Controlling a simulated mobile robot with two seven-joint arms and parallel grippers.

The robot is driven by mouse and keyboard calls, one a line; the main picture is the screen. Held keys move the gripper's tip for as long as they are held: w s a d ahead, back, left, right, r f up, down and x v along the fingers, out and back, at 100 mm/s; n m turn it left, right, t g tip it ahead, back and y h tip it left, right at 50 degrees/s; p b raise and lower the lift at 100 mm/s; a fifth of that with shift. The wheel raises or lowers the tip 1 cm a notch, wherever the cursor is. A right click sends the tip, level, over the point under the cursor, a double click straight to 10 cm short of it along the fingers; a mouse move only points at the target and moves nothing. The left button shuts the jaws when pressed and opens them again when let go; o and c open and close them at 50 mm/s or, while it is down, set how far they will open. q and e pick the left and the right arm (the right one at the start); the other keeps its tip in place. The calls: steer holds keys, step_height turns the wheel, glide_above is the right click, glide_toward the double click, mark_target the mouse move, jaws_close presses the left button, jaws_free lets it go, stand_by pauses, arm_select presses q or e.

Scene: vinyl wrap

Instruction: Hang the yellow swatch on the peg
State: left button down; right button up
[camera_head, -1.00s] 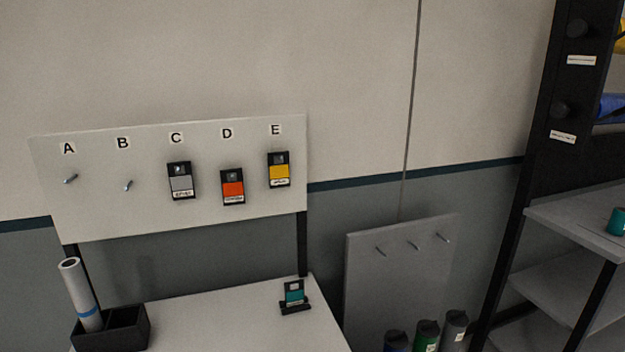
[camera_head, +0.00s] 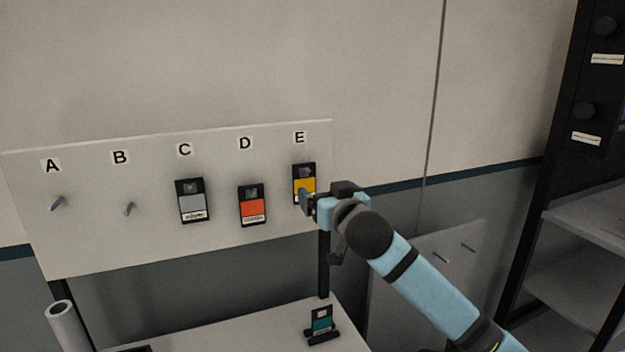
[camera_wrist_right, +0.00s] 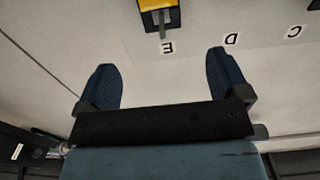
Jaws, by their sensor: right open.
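The yellow swatch (camera_head: 303,182), a yellow card in a black frame, is on the white board (camera_head: 90,235) under the letter E. In the right wrist view, the swatch (camera_wrist_right: 155,4) is cut off by the top edge, with a grey peg (camera_wrist_right: 162,24) at its black end. My right gripper (camera_head: 310,204) is at the swatch's lower right in the head view and covers its lower part. In the wrist view its two fingers (camera_wrist_right: 163,82) are spread wide with nothing between them. Pegs A (camera_head: 57,203) and B (camera_head: 129,209) are bare.
A grey swatch (camera_head: 192,201) is under C and an orange swatch (camera_head: 252,206) under D. A teal swatch (camera_head: 321,322) stands in a holder on the table (camera_head: 245,338). A white roll (camera_head: 66,325) is at lower left. Shelves (camera_head: 580,220) stand at right.

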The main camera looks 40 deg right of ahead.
mark_target(307, 171)
steer(key=p+x, duration=0.2)
steer(key=x, duration=0.7)
steer(key=shift+w, duration=0.35)
steer(key=shift+x, duration=0.8)
steer(key=shift+f, duration=0.1)
steer(key=c, duration=1)
steer(key=shift+r+p, duration=0.3)
steer(key=shift+p, duration=0.1)
steer(key=shift+r, duration=0.3)
